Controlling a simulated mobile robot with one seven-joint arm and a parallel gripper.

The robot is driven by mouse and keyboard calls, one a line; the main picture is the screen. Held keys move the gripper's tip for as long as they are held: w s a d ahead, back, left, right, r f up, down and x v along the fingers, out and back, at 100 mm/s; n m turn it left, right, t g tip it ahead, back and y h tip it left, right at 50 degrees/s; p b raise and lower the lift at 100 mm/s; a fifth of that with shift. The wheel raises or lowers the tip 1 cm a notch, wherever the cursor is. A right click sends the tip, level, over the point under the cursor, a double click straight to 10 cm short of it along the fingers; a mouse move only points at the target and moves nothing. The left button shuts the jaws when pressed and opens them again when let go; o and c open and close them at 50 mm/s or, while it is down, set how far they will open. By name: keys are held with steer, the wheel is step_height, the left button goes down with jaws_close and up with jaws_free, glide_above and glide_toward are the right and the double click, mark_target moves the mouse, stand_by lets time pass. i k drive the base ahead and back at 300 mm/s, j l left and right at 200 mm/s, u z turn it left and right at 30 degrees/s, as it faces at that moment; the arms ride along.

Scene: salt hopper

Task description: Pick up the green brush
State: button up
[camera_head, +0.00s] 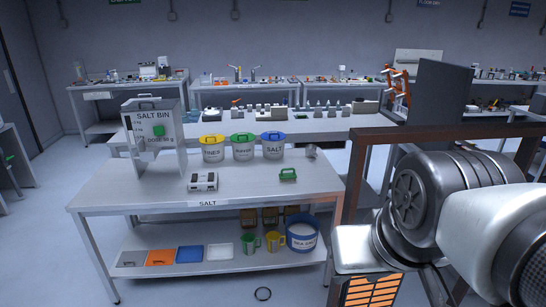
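A small green object with a raised handle (288,175), which looks like the green brush, lies on the white table (240,191) in front of me. It sits near the table's right side, behind the front edge. Nothing covers it from this view, but its bristles cannot be made out. My arm's silver and white links fill the right of the picture. My gripper is not in view, so its place relative to the brush cannot be told.
Three buckets (243,149) stand behind the brush, a metal scoop (311,151) to its right. A white device (203,181) and the salt bin (152,125) are to its left. The lower shelf holds trays (189,254), jugs and a blue tub (302,235). A brown frame (357,170) stands right.

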mark_target(284, 176)
steer(key=i+j+z, duration=0.1)
steer(key=z, duration=0.25)
steer(key=i+j+z, duration=0.1)
steer(key=z, duration=0.2)
steer(key=i+j+z, duration=0.1)
steer(key=z, duration=0.25)
steer(key=i+j+z, duration=0.25)
steer(key=j, duration=0.3)
steer(key=j+z, duration=0.2)
steer(key=j, duration=0.4)
steer(key=i+j, duration=0.1)
steer(key=j, duration=0.55)
steer(key=i+j, duration=0.1)
steer(key=j, duration=0.55)
steer(key=i+j+z, duration=0.1)
steer(key=j, duration=0.55)
